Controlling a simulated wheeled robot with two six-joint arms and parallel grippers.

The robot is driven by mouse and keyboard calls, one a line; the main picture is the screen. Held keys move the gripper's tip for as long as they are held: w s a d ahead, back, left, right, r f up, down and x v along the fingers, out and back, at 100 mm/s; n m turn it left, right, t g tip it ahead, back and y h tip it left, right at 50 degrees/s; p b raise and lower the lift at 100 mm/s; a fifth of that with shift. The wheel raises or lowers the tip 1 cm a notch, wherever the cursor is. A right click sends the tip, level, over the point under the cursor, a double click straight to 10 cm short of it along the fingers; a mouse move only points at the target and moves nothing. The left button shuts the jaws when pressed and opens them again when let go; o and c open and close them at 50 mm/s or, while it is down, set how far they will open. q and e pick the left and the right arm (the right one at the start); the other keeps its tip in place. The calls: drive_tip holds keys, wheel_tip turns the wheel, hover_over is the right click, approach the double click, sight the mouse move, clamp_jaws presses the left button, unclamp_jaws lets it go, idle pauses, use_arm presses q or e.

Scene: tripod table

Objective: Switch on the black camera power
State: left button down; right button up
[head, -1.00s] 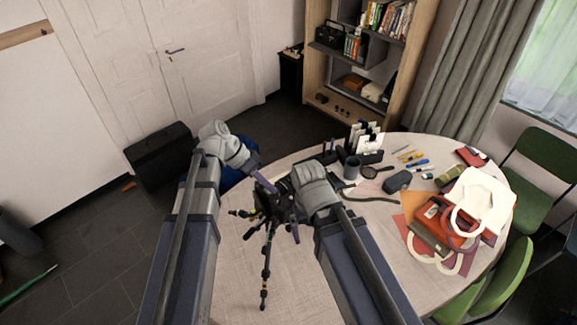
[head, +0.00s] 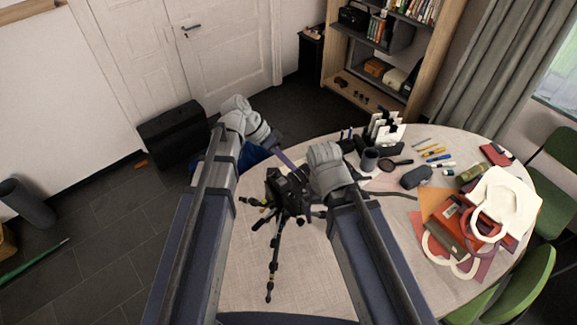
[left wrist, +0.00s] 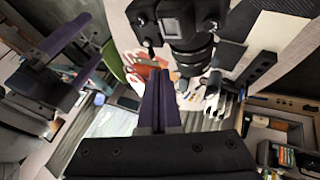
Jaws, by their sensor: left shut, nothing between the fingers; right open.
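The black camera (head: 284,186) stands on a black tripod (head: 270,262) on the round table, between my two arms. In the left wrist view the camera (left wrist: 178,22) shows at the top, with its lens pointing down-right. My left gripper (head: 295,167) is shut and empty, its purple fingers just above the camera's far side in the head view. Its fingers (left wrist: 161,78) appear just below the camera body in the left wrist view; I cannot tell if they touch it. My right gripper (left wrist: 48,62) is open and empty, apart from the camera. Its fingers are hidden in the head view. The power switch cannot be made out.
The pale table (head: 310,260) holds a dark cup (head: 369,159), a glasses case (head: 416,177), several pens, an orange bag (head: 452,222) and a white bag (head: 503,200) on the right. Green chairs (head: 525,280) stand at the right edge.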

sight(302, 177)
use_arm(q)
drive_tip(key=b+x, duration=0.4)
drive_tip(key=x, duration=0.3)
drive_tip(key=shift+f+b, duration=0.15)
drive_tip(key=shift+b, duration=0.25)
use_arm(e)
wheel_tip(302, 177, down, 6)
drive_tip(key=shift+r, duration=0.1)
